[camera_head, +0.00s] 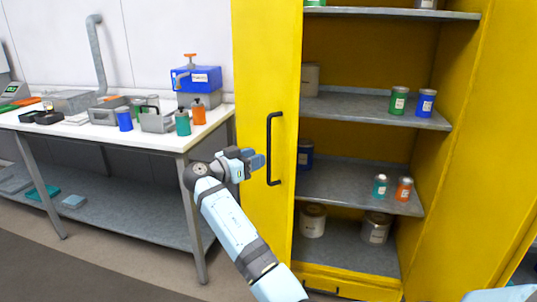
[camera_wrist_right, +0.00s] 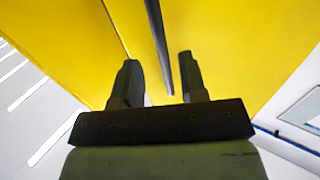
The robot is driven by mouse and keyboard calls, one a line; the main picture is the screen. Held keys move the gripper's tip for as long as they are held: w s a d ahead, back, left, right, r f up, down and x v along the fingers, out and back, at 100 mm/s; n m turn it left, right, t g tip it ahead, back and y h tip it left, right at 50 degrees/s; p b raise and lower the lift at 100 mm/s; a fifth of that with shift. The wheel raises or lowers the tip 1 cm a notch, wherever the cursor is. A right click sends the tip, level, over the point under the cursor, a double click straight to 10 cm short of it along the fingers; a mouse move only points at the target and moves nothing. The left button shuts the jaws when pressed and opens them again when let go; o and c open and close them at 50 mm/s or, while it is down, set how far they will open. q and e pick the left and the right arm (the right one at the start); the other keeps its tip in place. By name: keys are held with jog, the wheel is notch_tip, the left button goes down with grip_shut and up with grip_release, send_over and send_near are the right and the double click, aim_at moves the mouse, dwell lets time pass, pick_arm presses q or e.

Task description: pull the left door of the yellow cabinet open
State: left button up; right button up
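The yellow cabinet's left door (camera_head: 262,90) stands upright and covers the left part of the cabinet. It bears a black vertical bar handle (camera_head: 275,150) near its right edge. My right gripper (camera_head: 258,160) is just left of the handle in the head view. In the right wrist view, my right gripper (camera_wrist_right: 158,80) has its two dark fingers apart, and the handle bar (camera_wrist_right: 158,45) runs between them. A gap shows on both sides of the bar, so the fingers do not look closed on it. My left gripper is not in view.
The right part of the cabinet is open, with grey shelves (camera_head: 350,108) holding several cans. A white-topped workbench (camera_head: 165,140) with tools, cans and a blue box (camera_head: 197,79) stands left of the door, close to it. Grey floor (camera_head: 100,270) lies in front of the bench.

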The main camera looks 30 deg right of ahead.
jog(key=d, duration=0.5)
jog(key=shift+w+d, duration=0.25)
jog(key=shift+d, duration=0.05)
grip_shut()
